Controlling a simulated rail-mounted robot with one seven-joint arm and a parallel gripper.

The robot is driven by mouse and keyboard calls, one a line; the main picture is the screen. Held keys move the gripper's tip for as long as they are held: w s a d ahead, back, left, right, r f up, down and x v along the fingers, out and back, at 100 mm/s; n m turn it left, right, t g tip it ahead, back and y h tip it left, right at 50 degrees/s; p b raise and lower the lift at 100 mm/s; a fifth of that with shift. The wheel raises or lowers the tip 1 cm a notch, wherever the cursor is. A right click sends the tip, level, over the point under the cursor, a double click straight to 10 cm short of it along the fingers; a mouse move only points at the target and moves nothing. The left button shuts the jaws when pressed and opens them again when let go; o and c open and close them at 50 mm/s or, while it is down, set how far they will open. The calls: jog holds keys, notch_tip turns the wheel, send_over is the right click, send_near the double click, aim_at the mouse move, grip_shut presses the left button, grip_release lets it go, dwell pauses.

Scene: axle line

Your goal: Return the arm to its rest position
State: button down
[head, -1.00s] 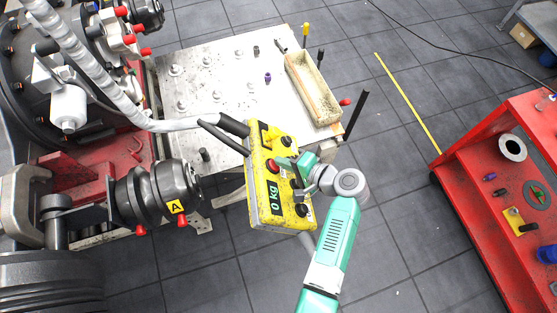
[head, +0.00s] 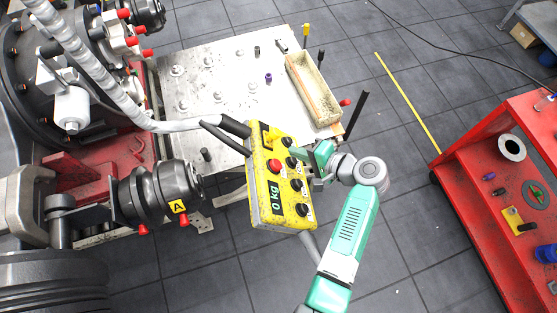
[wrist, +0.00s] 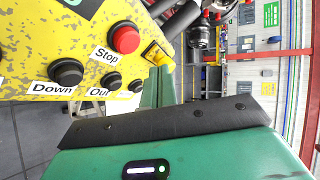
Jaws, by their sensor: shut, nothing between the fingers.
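My gripper (head: 316,165) is shut and empty in the head view, just right of the yellow control box. My green and grey arm reaches up to it from the bottom of the picture. The yellow control box (head: 268,205) has a red stop button, several black buttons and a display reading 0 kg. In the wrist view, the green gripper body (wrist: 210,155) covers the lower part.
A metal table (head: 215,85) with a tray (head: 312,90) stands behind the box. A red cart (head: 470,150) with small parts stands at the right. Dark machinery (head: 160,195) stands at the left. A thick hose (head: 100,80) runs to the box. Tiled floor between arm and cart is clear.

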jog(key=shift+d+r, duration=0.15)
dwell(0.3)
jog(key=w+a+r+n+t+h, duration=0.1)
jog(key=w+r+n+t+h, duration=0.15)
jog(key=r, duration=0.85)
jog(key=w+r+n+t+h+p, duration=0.15)
jog(key=r+t, duration=0.25)
jog(key=r, duration=0.7)
jog(key=w+a+r+n+t+h, duration=0.1)
jog(key=w+r+n+t+h, duration=0.15)
jog(key=r, duration=0.95)
jog(key=s+r+t+h, duration=0.2)
jog(key=s+r+t, duration=0.3)
jog(key=s+r, duration=0.4)
jog(key=s+r+t+h, duration=0.2)
jog(key=s+r+t, duration=0.3)
jog(key=s+r, duration=0.5)
notch_tip(320, 180, up, 7)
jog(key=shift+s+a+r, duration=0.1)
jog(key=shift+s+a, duration=0.15)
jog(key=shift+s, duration=0.05)
jog(key=shift+n+h, duration=0.25)
jog(key=shift+h, duration=0.2)
